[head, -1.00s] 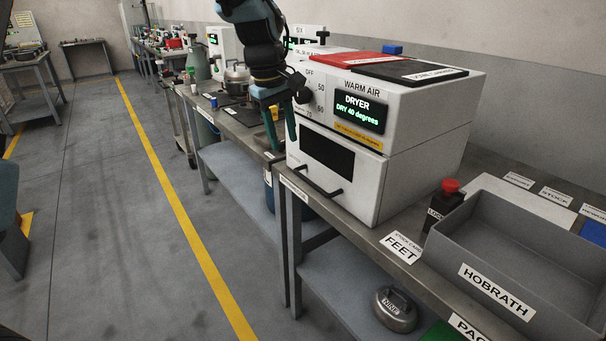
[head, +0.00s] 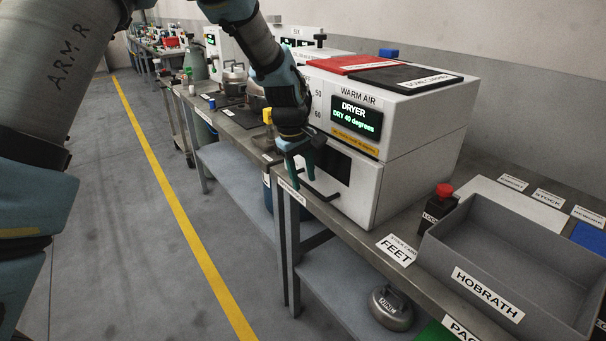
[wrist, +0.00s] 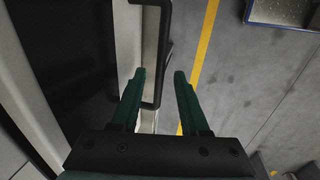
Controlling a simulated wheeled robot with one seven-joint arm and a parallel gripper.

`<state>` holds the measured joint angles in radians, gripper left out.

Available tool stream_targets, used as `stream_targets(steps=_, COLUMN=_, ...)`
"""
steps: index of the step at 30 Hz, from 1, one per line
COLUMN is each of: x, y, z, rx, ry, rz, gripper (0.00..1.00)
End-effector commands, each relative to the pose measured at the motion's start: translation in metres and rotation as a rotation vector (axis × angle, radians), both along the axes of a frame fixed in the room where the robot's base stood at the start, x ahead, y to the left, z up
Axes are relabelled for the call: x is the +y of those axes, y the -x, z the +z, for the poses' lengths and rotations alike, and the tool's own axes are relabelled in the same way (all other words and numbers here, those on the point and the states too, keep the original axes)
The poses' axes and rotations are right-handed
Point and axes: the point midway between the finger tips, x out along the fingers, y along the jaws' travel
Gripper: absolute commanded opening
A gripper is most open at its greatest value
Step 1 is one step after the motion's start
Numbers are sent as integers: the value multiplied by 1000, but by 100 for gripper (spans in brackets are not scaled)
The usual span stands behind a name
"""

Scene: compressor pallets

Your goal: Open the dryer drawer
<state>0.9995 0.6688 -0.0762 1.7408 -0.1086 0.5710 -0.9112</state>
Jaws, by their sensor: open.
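The white dryer (head: 408,118) stands on the bench, with a lit display reading "DRY 40 degrees". Its drawer front (head: 352,203) is below the display and looks closed. The black bar handle (head: 326,195) is on the drawer front, partly hidden behind my gripper in the head view. My gripper (head: 302,180) is in front of the drawer's left part, pointing down. In the wrist view my gripper (wrist: 159,75) is open, and the handle (wrist: 164,50) shows between and beyond its two green fingertips, nearer the left one. I cannot tell whether a finger touches it.
A grey HOBRATH bin (head: 500,262) and a black block with a red button (head: 442,196) stand right of the dryer. A red mat (head: 348,64) and a black mat (head: 405,78) lie on top of it. The floor left of the bench is clear.

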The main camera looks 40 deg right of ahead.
Motion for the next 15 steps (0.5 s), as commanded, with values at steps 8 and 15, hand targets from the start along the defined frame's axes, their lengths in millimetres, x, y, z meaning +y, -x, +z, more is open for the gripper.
stream_targets(steps=8, x=0, y=0, z=0, rx=0, ry=0, rz=0, gripper=39)
stream_targets(steps=15, x=0, y=0, z=0, rx=0, ry=0, rz=0, gripper=12)
